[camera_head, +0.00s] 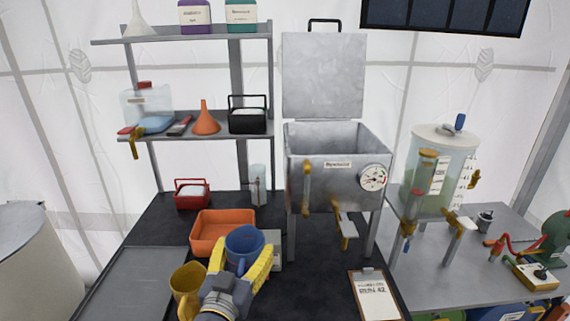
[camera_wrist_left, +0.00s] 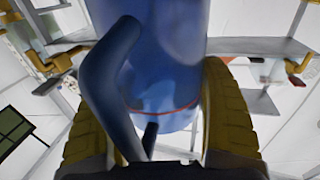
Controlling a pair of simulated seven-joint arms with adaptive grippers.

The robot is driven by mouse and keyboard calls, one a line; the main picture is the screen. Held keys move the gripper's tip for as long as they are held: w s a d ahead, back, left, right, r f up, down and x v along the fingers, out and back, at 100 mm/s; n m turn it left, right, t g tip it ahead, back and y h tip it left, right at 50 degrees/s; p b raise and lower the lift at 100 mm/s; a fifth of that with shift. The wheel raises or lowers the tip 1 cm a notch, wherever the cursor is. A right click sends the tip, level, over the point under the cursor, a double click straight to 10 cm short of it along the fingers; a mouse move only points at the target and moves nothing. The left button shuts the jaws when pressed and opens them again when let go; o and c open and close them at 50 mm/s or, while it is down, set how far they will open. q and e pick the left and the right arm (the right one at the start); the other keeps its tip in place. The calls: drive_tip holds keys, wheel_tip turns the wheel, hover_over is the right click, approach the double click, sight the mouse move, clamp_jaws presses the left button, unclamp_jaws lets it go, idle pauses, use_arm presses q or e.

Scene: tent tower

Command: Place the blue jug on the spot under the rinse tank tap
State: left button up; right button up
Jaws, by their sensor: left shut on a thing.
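The blue jug (camera_head: 245,243) is held in my left gripper (camera_head: 239,262), whose yellow fingers stand on both sides of it, in front of the orange tray. In the left wrist view the jug (camera_wrist_left: 160,60) fills the middle, with its handle (camera_wrist_left: 105,85) toward the camera and a finger on each side. The steel tank (camera_head: 338,165) with an open lid stands on legs right of the jug. A tap (camera_head: 346,226) is at its lower front. A second, clear tank (camera_head: 440,165) with taps stands further right. I cannot tell which is the rinse tank. My right gripper is not in view.
A yellow mug (camera_head: 187,283) stands left of my gripper. The orange tray (camera_head: 222,219) is just behind the jug. A clipboard (camera_head: 373,293) lies at the front right of the dark bench. Shelves (camera_head: 190,137) with a funnel and boxes rise behind.

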use_arm(q)
drive_tip(key=w+a+r+y, duration=0.1)
drive_tip(key=w+a+r, duration=0.2)
drive_tip(key=w, duration=0.3)
drive_tip(key=w+a+r+n+y, duration=0.1)
drive_tip(key=w+a+r, duration=0.3)
drive_tip(key=w, duration=0.2)
drive_tip(key=shift+a, duration=0.4)
